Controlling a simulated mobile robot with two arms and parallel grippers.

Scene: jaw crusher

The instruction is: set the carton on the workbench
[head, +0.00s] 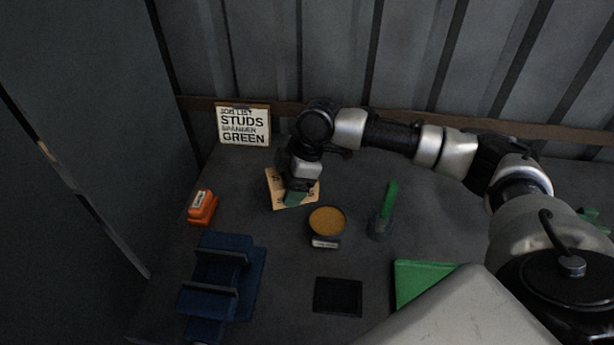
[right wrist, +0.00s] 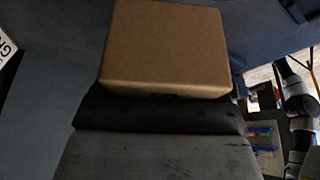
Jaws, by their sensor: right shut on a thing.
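The carton (right wrist: 165,45), a plain brown cardboard box, fills the upper middle of the right wrist view, at the end of my right gripper (right wrist: 160,112). A tan piece with dark marks (head: 277,180) shows around the fingers there. My left gripper is not in view.
A job list sign (head: 243,124) stands at the back. An orange block (head: 202,207), blue holder (head: 218,278), round ochre-filled dish (head: 327,221), green-handled item (head: 388,208), black tray (head: 338,296) and green panel (head: 420,278) surround the gripper. Some bare bench lies between them.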

